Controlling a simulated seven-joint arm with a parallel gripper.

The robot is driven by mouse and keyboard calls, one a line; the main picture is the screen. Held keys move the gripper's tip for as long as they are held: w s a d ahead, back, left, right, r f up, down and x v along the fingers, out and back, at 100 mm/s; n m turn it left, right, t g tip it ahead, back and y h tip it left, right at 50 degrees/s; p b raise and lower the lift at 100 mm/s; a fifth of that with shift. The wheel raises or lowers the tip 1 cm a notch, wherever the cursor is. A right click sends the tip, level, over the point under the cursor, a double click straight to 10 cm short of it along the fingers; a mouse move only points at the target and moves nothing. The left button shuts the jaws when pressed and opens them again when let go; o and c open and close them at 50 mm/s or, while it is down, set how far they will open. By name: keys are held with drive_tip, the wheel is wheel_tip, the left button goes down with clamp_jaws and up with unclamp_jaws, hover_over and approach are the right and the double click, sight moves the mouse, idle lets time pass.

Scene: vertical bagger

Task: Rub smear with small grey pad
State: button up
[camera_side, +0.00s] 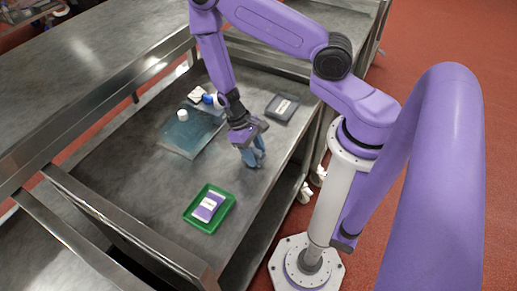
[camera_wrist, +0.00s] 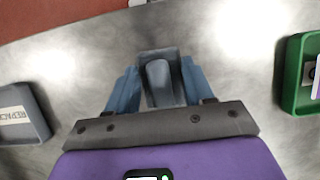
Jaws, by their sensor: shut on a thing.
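My gripper (camera_side: 253,157) is low over the metal table, right of the bluish plate. In the wrist view its blue fingers (camera_wrist: 157,88) are shut on a small grey pad (camera_wrist: 159,58) with a rounded raised grip. The pad can hardly be told from the fingers in the side view, and I cannot tell whether it touches the table. The bluish flat plate (camera_side: 190,140) lies on the table to the left. I cannot make out a clear smear on the plate or the table.
A green tray (camera_side: 188,216) holding a purple and white item (camera_side: 208,207) stands at the front. A dark grey labelled tray (camera_side: 270,108) is behind my gripper. A white-topped object (camera_side: 182,115) and small blue and white items (camera_side: 208,99) are at the back. Metal rails border the table.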

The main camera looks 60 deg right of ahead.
sight(237, 151)
drive_tip(key=shift+w, duration=3.15)
wheel_tip(237, 151, up, 8)
drive_tip(key=shift+r, duration=0.1)
